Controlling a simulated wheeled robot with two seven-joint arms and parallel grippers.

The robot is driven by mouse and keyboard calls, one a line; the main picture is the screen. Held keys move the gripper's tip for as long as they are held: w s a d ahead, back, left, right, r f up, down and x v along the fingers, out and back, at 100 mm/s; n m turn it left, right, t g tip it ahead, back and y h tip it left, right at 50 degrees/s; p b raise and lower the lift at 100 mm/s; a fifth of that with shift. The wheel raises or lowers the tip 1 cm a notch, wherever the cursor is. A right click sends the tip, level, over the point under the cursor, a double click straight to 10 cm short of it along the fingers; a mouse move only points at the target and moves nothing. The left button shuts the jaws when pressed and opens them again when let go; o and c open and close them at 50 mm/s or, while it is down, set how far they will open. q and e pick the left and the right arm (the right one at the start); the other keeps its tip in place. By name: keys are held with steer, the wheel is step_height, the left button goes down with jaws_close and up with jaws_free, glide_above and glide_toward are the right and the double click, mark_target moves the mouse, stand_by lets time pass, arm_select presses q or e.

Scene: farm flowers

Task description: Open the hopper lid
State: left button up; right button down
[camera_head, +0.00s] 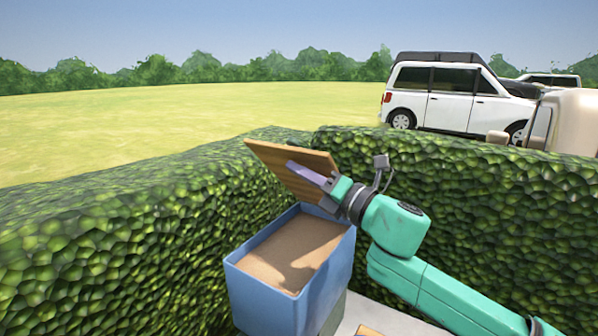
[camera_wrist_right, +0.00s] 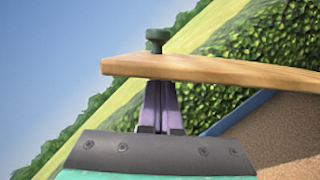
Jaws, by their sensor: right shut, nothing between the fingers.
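The hopper (camera_head: 262,295) is a blue box, open at the top, with brown feed (camera_head: 290,252) inside. Its wooden lid (camera_head: 272,160) is raised and tilted up at the far side of the box. In the right wrist view the lid (camera_wrist_right: 225,70) shows edge-on, with a dark green knob (camera_wrist_right: 158,36) on its other face. My right gripper (camera_head: 293,165) is shut with nothing between its purple fingers. The fingertips (camera_wrist_right: 160,86) are at the lid's underside and seem to touch it. My left gripper is not in view.
Tall green hedges (camera_head: 130,225) stand close on the left and behind the hopper (camera_head: 470,190). A pale surface (camera_head: 385,318) lies right of the hopper, below my right arm. A white car (camera_head: 440,98) is parked beyond the hedge.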

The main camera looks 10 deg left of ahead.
mark_target(304, 155)
steer(key=r, duration=0.1)
steer(key=w+r+p, duration=0.1)
steer(key=w+m+p, duration=0.1)
steer(key=shift+d+r, duration=0.3)
steer(key=shift+r, duration=0.1)
steer(key=shift+w+d+r+h, duration=0.15)
steer(key=shift+w+r, duration=0.15)
steer(key=shift+w, duration=0.2)
steer(key=shift+w+d+r+h, duration=0.15)
steer(key=shift+w+r, duration=0.1)
steer(key=shift+w, duration=0.2)
steer(key=shift+w+r, duration=0.1)
steer(key=shift+w, duration=0.1)
steer(key=shift+d, duration=0.1)
